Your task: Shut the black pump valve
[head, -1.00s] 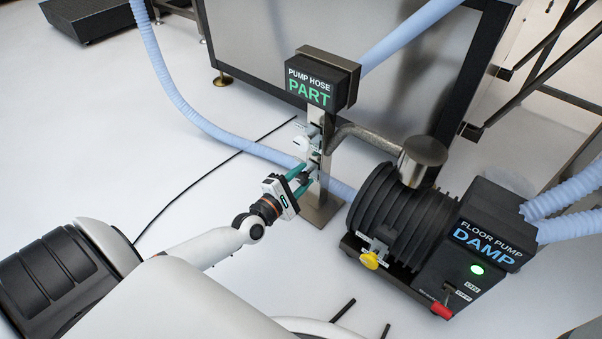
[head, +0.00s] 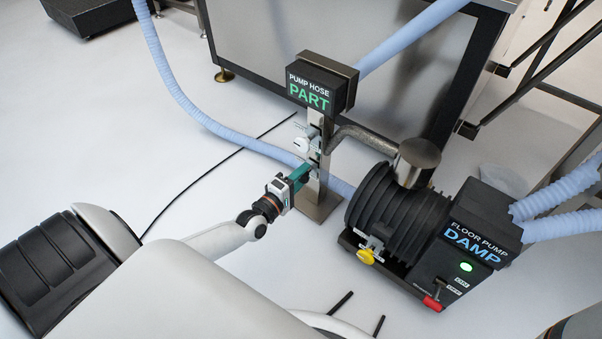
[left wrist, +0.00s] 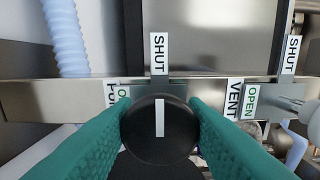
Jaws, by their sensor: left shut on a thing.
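The black pump valve knob (left wrist: 158,129) shows in the left wrist view as a round black disc with a white stripe. The stripe stands upright in the picture, in line with the SHUT label (left wrist: 159,54) above it. An OPEN label (left wrist: 124,93) is partly hidden behind a finger. My left gripper (left wrist: 160,125) is shut on the knob, one green finger on each side. In the head view my left gripper (head: 307,171) is at the metal post (head: 319,196) under the PUMP HOSE sign (head: 320,85), and its fingers hide the knob. My right gripper is not in view.
A second valve with a light handle (left wrist: 301,107) sits at right, beside the VENT label (left wrist: 234,92). It appears above my gripper in the head view (head: 301,145). The black floor pump (head: 440,240) with a yellow knob (head: 366,257) stands right of the post.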

